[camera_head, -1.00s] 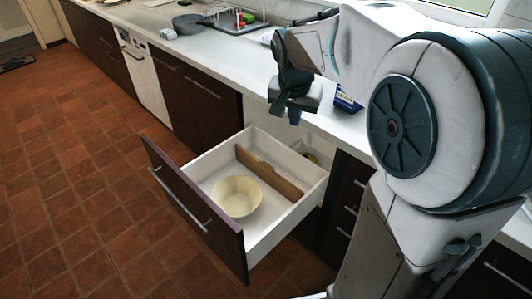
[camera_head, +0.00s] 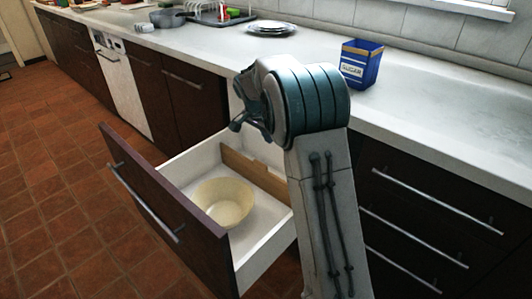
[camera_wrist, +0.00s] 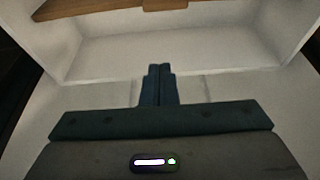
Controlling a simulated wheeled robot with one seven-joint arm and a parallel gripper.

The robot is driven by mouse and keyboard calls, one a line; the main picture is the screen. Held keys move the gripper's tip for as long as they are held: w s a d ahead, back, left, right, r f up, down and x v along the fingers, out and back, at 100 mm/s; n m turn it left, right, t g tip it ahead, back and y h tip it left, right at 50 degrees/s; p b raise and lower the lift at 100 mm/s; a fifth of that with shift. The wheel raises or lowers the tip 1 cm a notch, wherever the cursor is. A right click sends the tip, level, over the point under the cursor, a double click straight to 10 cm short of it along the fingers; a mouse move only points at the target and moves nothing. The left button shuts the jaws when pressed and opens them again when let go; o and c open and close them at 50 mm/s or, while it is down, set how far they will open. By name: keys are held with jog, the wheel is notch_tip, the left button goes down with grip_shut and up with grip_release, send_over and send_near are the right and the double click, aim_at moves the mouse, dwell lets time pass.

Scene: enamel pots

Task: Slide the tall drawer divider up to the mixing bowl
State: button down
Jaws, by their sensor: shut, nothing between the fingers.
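The tall drawer divider (camera_head: 238,166) is a wooden board with a notch in its top edge. It stands upright across the open drawer (camera_head: 268,251), and its right part is partly hidden by my arm. The cream mixing bowl (camera_head: 224,204) sits on the drawer floor on the front side of the divider, with a gap between them. My gripper (camera_head: 236,124) is above the drawer's rear part, tilted down. In the wrist view its fingers (camera_wrist: 158,84) are shut and empty over the white drawer interior, apart from the divider (camera_wrist: 100,9) at the top. The bowl is outside that view.
The drawer's dark front panel (camera_head: 165,205) stands out over the tiled floor. The counter (camera_head: 420,115) above holds a blue sugar box (camera_head: 361,63), plates (camera_head: 271,28) and a pot (camera_head: 166,18). More closed drawers (camera_head: 420,215) are at the right.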

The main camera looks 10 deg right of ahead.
aim_at(263, 165)
notch_tip(263, 165, down, 9)
jog(key=b, duration=0.4)
jog(key=shift+s+a+b, duration=0.3)
jog(key=shift+a, duration=0.05)
jog(key=shift+s+a, duration=0.6)
jog(key=shift+a, duration=0.2)
